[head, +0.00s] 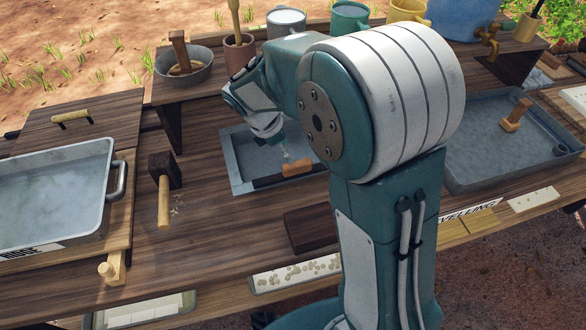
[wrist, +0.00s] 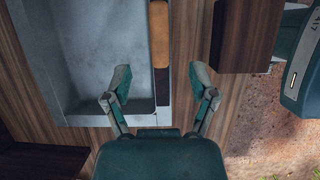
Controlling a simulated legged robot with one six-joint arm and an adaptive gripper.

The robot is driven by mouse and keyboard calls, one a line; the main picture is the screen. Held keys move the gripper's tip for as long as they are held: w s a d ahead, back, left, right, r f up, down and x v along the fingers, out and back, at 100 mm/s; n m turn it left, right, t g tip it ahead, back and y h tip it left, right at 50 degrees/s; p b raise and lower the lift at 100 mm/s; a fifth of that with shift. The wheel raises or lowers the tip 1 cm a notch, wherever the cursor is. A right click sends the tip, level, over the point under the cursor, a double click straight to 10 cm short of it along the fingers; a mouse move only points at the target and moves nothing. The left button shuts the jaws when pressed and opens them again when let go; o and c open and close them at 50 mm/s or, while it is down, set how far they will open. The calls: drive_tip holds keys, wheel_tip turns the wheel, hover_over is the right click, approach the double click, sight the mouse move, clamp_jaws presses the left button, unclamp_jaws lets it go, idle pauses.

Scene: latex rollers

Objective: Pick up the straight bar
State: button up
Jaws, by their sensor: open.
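The straight bar (wrist: 160,35), with a tan wooden middle and dark ends, lies along the near rim of a grey metal tray (wrist: 101,115). In the head view the bar (head: 297,167) shows at the front edge of the tray (head: 236,158), partly hidden by my arm. My gripper (wrist: 160,76) is open, with one finger on each side of the bar's line in the wrist view. The bar's dark end shows between the fingertips. I cannot tell how far above it they are. Nothing is held.
A dark wooden block (wrist: 248,36) lies close to the right finger in the wrist view. A mallet (head: 164,190) and a large tray (head: 50,190) stand at left. A bowl (head: 184,68) and several pots line the back shelf. Another basin (head: 480,150) is at right.

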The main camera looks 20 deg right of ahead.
sight(296, 162)
drive_tip(key=x, duration=0.9)
clamp_jaws()
